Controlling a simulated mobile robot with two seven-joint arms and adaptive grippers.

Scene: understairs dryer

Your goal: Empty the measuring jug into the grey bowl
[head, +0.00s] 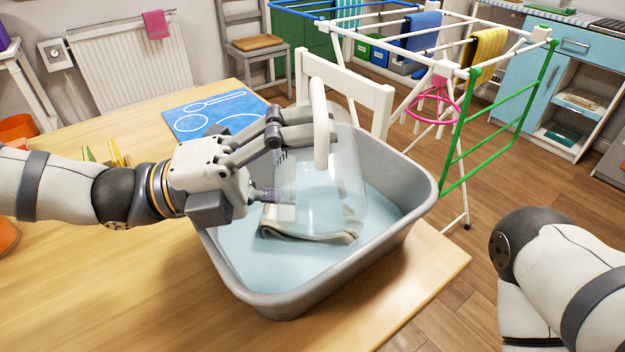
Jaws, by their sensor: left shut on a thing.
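The clear measuring jug (345,185) has a pale handle (320,122) and dark scale marks on its left side. It is held over the grey bowl (268,301), a large rectangular basin on the wooden table. My left gripper (292,150) comes in from the left and is shut on the jug, with its upper fingers at the handle. The bowl holds light blue liquid and a folded beige cloth (300,228). I cannot tell whether liquid is in the jug or how far it is tilted. My right arm shows at the lower right; its gripper is out of view.
A blue mat (212,112) with white outlines lies on the table behind the bowl. A white chair (372,97) stands against the far edge. A drying rack (462,130) with towels stands behind to the right.

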